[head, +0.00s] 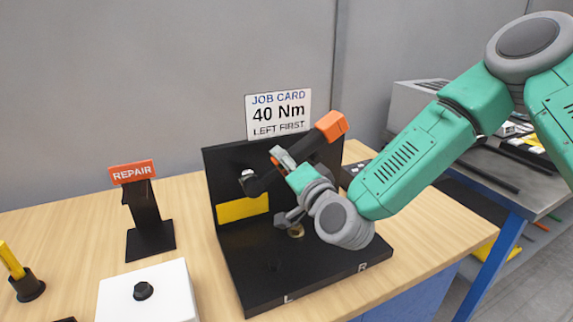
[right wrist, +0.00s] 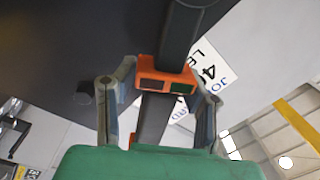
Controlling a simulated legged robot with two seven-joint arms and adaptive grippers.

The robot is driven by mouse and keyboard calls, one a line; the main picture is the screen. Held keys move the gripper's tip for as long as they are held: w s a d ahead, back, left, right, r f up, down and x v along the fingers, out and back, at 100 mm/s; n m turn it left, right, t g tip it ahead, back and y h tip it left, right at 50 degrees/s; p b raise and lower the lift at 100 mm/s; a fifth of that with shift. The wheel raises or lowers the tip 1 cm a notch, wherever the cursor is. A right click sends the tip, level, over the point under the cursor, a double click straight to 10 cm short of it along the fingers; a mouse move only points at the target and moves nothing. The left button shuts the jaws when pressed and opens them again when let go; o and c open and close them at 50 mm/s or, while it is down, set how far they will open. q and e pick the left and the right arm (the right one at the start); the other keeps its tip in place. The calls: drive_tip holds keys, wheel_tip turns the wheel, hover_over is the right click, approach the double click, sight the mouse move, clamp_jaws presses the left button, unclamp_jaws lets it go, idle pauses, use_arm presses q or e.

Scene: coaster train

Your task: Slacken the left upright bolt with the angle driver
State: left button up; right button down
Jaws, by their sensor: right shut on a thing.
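The angle driver (head: 264,181), black with an orange end, slants across the front of the black upright plate (head: 226,160). Its lower-left head is at or just below the silver left upright bolt (head: 247,174); I cannot tell whether it is seated on it. My right gripper (head: 281,187) is shut on the driver. In the right wrist view its fingers (right wrist: 160,100) stand either side of the driver's orange collar (right wrist: 165,76). A right upright bolt is not visible behind the driver and arm. My left gripper is out of view.
The plate rises from a black base (head: 262,294) marked L and R, with a brass piece (head: 296,231) on it. A job card (head: 278,114) reads 40 Nm, left first. A REPAIR stand (head: 147,225) and white block (head: 150,295) stand left. A side bench (head: 500,175) is right.

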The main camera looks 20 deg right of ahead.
drive_tip(key=shift+a+r, duration=0.2)
drive_tip(key=shift+a, duration=0.05)
drive_tip(key=shift+w+d, duration=0.1)
drive_tip(key=shift+d, duration=0.65)
drive_tip(key=shift+a, duration=0.1)
drive_tip(key=shift+w, duration=0.3)
idle(0.8)
drive_tip(key=shift+s, duration=0.15)
drive_tip(key=shift+s, duration=2.15)
